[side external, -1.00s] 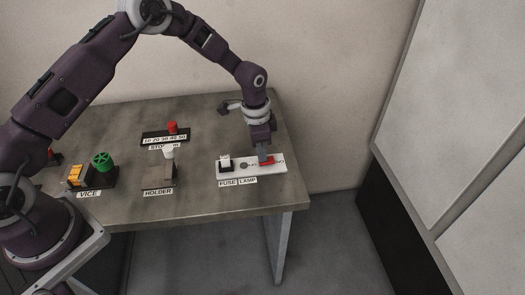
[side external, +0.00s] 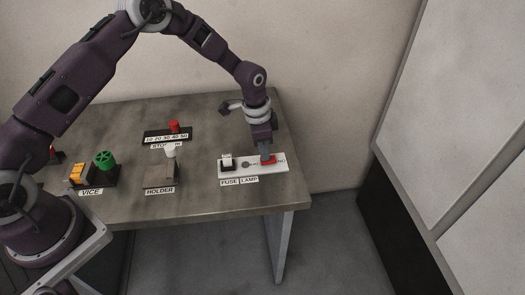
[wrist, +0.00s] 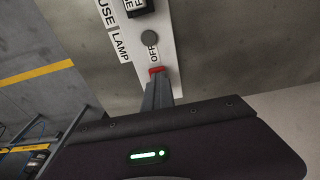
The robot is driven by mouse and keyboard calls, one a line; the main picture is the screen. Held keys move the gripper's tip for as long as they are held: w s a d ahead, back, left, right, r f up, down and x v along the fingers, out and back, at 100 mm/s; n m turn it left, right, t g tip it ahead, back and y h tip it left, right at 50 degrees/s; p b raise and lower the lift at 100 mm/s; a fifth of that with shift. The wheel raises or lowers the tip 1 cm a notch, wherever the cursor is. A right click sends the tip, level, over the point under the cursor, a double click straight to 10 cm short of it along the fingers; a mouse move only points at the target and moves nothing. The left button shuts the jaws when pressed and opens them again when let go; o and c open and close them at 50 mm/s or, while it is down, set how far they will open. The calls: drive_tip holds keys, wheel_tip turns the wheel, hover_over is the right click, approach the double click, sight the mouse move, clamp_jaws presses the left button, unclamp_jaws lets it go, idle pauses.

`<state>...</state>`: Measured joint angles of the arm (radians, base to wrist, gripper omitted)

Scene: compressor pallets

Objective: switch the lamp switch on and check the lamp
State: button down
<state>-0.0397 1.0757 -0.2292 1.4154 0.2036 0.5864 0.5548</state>
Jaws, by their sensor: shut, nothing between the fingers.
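A white panel (side external: 253,173) lies at the right of the table, labelled FUSE and LAMP. The lamp is a round disc (side external: 245,164) on it, dark grey and unlit; it also shows in the wrist view (wrist: 150,38). The red lamp switch (side external: 270,160) sits right of the lamp, between the OFF and ON markings. In the wrist view only a red bit of the switch (wrist: 156,70) shows beyond my fingers. My gripper (side external: 264,157) is shut and empty, pointing down with its tips at the switch. Which way the switch is set is hidden.
A fuse block (side external: 227,162) stands at the panel's left end. A holder (side external: 160,176) with a white piece, a vice (side external: 91,179) with a green wheel beside it, and a scale block (side external: 167,137) with a red knob stand farther left. Bare table lies between them.

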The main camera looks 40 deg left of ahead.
sight(258, 163)
wheel_tip(258, 163, up, 14)
drive_tip(key=s+a, duration=0.1)
drive_tip(key=shift+s+a, duration=0.15)
idle(0.3)
